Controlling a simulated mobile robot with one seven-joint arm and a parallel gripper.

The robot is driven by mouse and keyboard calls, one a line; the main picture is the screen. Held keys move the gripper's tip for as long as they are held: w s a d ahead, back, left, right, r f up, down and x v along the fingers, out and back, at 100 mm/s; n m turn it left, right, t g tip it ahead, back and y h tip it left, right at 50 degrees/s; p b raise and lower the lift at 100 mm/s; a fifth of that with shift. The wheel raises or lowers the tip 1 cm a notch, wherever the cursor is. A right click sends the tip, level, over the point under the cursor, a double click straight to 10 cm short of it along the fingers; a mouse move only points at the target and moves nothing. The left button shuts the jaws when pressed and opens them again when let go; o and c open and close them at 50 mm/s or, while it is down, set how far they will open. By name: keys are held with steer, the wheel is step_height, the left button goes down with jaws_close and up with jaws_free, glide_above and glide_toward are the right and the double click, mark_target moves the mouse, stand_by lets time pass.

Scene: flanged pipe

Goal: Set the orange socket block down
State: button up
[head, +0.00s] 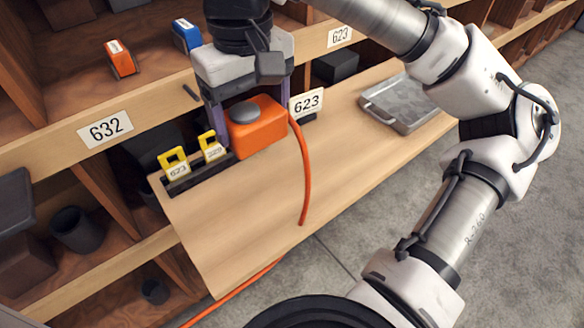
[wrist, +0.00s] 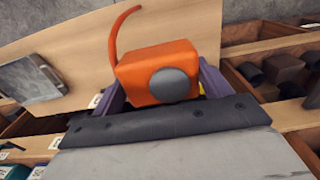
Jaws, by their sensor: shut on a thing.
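The orange socket block (head: 257,130) has a round grey cap on top and an orange cable (head: 304,170) trailing from its right side. My gripper (head: 248,112) is shut on the block, with one purple finger on each side. In the wrist view the block (wrist: 139,75) sits between the two fingers (wrist: 160,88), its grey disc facing the camera. The block is at the back of the wooden shelf board (head: 240,210), close above or on it; I cannot tell whether its underside touches.
A black rack (head: 198,176) with yellow tags (head: 174,163) stands left of the block. A 623 card (head: 307,103) stands to its right. A metal tray (head: 400,103) lies at the board's right. The board's front middle is clear except for the cable.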

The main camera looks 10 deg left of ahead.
step_height(320, 180, down, 20)
steer(key=shift+r+b, duration=0.2)
steer(key=shift+b, duration=0.35)
steer(key=shift+f, duration=0.1)
steer(key=o, duration=1.2)
step_height(320, 180, up, 12)
steer(key=shift+r+p, duration=0.15)
steer(key=shift+p, duration=0.25)
